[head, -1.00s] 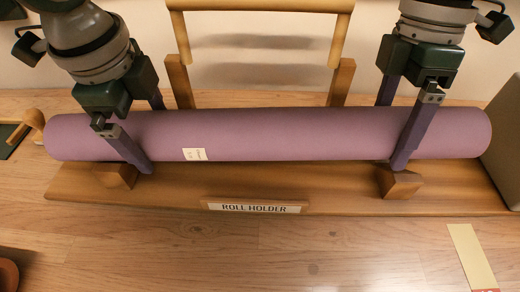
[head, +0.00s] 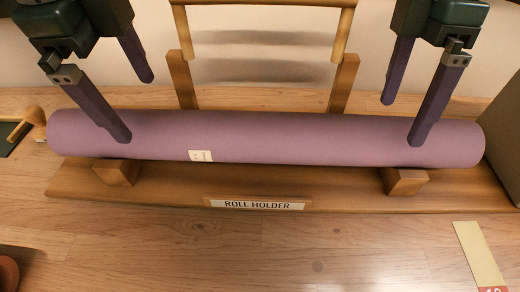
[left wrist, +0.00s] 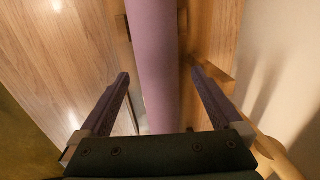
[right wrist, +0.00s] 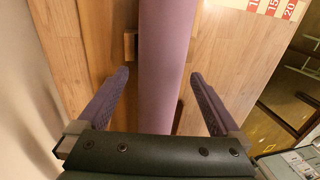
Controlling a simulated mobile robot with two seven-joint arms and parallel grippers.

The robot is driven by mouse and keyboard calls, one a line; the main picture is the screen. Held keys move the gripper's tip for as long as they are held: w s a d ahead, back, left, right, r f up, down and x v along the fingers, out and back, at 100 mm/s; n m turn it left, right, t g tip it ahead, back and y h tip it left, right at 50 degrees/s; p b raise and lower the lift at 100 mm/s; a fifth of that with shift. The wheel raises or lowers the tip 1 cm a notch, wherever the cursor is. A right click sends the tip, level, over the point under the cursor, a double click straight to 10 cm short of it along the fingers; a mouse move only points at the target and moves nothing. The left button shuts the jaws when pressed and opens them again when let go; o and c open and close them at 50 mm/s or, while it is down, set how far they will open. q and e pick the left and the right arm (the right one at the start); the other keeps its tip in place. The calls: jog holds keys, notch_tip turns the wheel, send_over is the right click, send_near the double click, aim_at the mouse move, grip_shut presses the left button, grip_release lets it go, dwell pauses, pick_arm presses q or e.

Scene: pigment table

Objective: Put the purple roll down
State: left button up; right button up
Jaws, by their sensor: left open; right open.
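The purple roll (head: 270,137) lies level along the wooden roll holder (head: 335,200), over its front blocks (head: 117,172). It carries a small pale label. My left gripper (head: 138,108) is open above the roll's left part, one finger on each side of it. My right gripper (head: 402,122) is open above the roll's right part in the same way. In the left wrist view the roll (left wrist: 155,60) runs between the spread fingers with gaps on both sides. In the right wrist view the roll (right wrist: 165,60) also runs between open fingers, clear of them.
A wooden frame (head: 345,80) stands behind the roll. A "ROLL HOLDER" sign (head: 256,205) is on the holder's front. A pale strip (head: 478,255) lies at front right, and a grey block (head: 505,140) stands at the right end. The table in front is mostly clear.

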pick_arm(q)
jog(key=shift+r, duration=0.15)
pick_arm(e)
jog(key=r, duration=0.4)
jog(key=shift+w+a+r, duration=0.15)
jog(key=shift+w+r, duration=0.15)
pick_arm(q)
jog(key=shift+s, duration=0.1)
